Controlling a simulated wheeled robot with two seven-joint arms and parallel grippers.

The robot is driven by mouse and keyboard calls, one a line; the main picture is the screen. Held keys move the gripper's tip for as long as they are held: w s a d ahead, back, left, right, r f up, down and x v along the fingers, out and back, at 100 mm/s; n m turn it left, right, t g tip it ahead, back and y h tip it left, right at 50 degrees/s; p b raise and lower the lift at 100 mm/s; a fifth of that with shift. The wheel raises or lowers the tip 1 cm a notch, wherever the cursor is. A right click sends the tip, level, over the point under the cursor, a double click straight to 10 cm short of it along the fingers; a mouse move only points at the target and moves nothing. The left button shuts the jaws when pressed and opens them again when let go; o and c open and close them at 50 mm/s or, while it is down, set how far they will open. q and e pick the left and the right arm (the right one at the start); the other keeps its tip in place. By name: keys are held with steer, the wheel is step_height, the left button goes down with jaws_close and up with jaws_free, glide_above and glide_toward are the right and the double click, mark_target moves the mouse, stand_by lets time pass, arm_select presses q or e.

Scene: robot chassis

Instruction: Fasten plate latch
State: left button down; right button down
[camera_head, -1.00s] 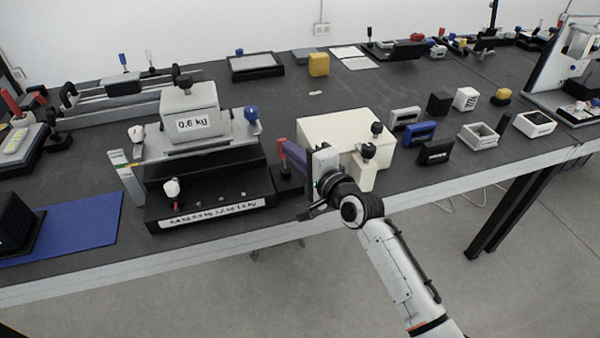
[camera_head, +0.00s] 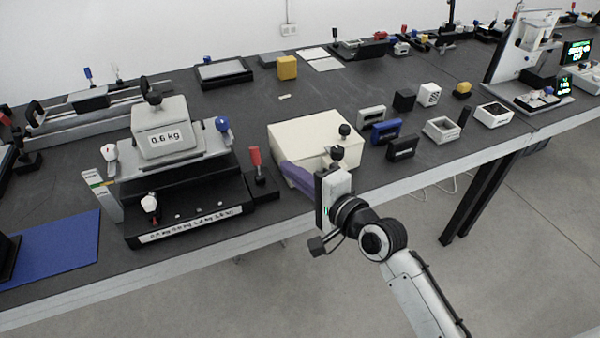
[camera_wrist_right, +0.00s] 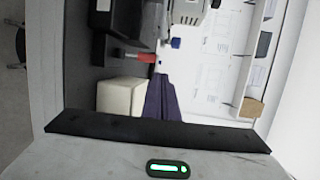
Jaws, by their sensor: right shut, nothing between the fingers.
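A red-handled lever (camera_head: 255,158) stands upright on a small black base (camera_head: 263,186), right of the black stand; I cannot tell for certain whether it is the plate latch. It also shows in the right wrist view (camera_wrist_right: 143,57), lying sideways there. My right gripper (camera_head: 284,166), with purple fingers, is shut and empty. It is to the right of the lever and apart from it, in front of the cream box (camera_head: 300,135). In the right wrist view the purple fingers (camera_wrist_right: 158,85) point towards the lever area, beside the cream box (camera_wrist_right: 120,96). My left gripper is not in view.
Left of the lever, a grey 0.6 kg weight (camera_head: 165,128) sits on a plate above the black stand (camera_head: 185,212), with blue and white knobs. The cream box has black knobs (camera_head: 344,130). Several small blocks (camera_head: 385,131) lie right. A blue mat (camera_head: 60,248) lies front left.

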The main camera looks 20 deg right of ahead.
steer(key=shift+r+v, duration=0.25)
steer(key=shift+v, duration=1)
steer(key=s+d+f+n+g+h, duration=0.2)
steer(key=s+f+n+g, duration=0.4)
steer(key=s+f+n, duration=1)
steer(key=s+f+h, duration=0.1)
steer(key=s+f, duration=0.8)
steer(key=f, duration=0.2)
steer(key=shift+s+g, duration=0.2)
steer(key=shift+g, duration=0.2)
steer(key=shift+f, duration=0.1)
